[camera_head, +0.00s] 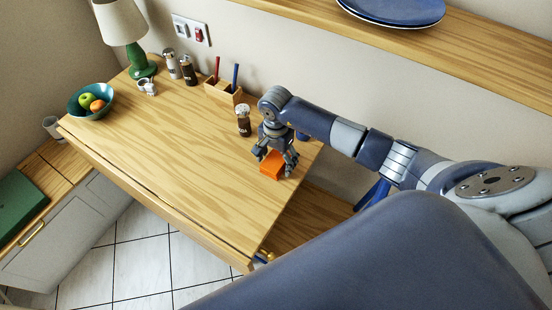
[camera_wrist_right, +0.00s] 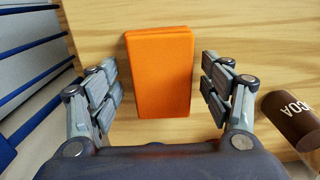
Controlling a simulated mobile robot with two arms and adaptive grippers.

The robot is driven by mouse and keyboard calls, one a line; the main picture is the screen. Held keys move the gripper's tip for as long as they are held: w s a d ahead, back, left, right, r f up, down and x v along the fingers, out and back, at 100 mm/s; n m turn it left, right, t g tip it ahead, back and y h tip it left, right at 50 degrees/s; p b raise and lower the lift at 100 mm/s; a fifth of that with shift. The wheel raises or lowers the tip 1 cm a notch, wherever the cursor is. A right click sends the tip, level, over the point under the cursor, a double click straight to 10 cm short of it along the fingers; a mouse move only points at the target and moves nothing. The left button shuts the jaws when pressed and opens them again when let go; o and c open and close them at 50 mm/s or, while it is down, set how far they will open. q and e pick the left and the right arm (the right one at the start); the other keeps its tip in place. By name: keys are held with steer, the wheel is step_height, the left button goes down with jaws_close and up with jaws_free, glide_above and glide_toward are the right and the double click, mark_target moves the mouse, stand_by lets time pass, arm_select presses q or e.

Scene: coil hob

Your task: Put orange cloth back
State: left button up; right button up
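The orange cloth (camera_head: 272,166) looks like a neat folded block and lies on the wooden table (camera_head: 185,135) near its right end. My right gripper (camera_head: 275,160) is directly above it, pointing down. In the right wrist view the cloth (camera_wrist_right: 160,75) sits between the two open fingers (camera_wrist_right: 158,68), with a gap on each side, so neither finger touches it there. How high the fingertips are above the table is hard to tell. My left gripper does not show.
A brown cocoa jar (camera_head: 243,120) stands close beside the right gripper and shows in the wrist view (camera_wrist_right: 295,118). A wooden holder (camera_head: 222,92), shakers (camera_head: 188,70), green lamp (camera_head: 140,65) and fruit bowl (camera_head: 90,102) stand further left. The table's middle is clear.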

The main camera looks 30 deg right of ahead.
mark_target(276, 161)
steer(key=shift+r, duration=0.2)
steer(key=shift+w+r, duration=0.1)
steer(key=shift+r, duration=0.2)
step_height(276, 161, up, 11)
steer(key=b, duration=0.1)
steer(key=shift+r, duration=0.2)
steer(key=shift+s+f, duration=0.1)
steer(key=shift+s, duration=0.1)
